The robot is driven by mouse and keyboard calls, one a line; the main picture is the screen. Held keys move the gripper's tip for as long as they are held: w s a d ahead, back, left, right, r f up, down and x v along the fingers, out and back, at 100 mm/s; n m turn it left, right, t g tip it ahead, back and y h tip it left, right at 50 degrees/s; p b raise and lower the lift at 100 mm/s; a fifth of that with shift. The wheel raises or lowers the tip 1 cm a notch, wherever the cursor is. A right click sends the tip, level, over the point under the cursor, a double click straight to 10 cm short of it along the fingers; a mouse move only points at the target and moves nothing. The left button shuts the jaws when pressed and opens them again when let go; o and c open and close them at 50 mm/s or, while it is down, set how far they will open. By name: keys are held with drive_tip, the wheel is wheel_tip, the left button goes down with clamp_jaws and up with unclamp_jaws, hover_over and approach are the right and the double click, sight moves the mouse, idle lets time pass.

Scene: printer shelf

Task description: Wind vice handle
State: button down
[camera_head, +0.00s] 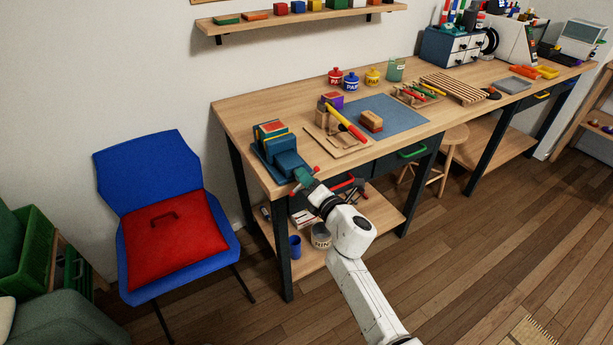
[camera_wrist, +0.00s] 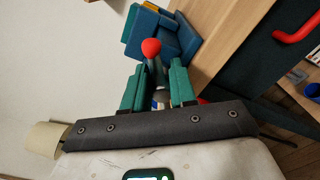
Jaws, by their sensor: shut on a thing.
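The blue vice (camera_head: 287,162) stands at the near left corner of the workbench. Its blue body (camera_wrist: 180,35) is at the top of the wrist view. The vice handle is a grey bar with a red ball end (camera_wrist: 151,48); a red ball (camera_head: 316,168) also shows beside my fingers in the head view. My gripper (camera_head: 302,178) is at the front of the vice. In the wrist view, the teal fingers of my gripper (camera_wrist: 158,82) stand on both sides of the handle bar and are shut on it. The far end of the bar is mostly hidden.
The workbench (camera_head: 238,112) carries a blue mat (camera_head: 393,112), blocks and tools right of the vice. A blue chair (camera_head: 135,172) with a red cushion (camera_head: 172,240) stands to the left. A red drawer handle (camera_wrist: 296,24) is close to my gripper.

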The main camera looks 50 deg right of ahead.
drive_tip(key=m+p, duration=0.1)
drive_tip(key=m, duration=0.2)
drive_tip(key=shift+f+m, duration=0.15)
drive_tip(key=shift+m, duration=0.25)
drive_tip(key=m, duration=0.3)
drive_tip(key=shift+d+f+p, duration=0.1)
drive_tip(key=shift+f+p, duration=0.15)
drive_tip(key=shift+p, duration=0.15)
drive_tip(key=shift+s, duration=0.1)
idle(0.4)
drive_tip(key=c, duration=1.1)
unclamp_jaws()
drive_tip(key=shift+c, duration=0.2)
drive_tip(key=shift+d, duration=0.1)
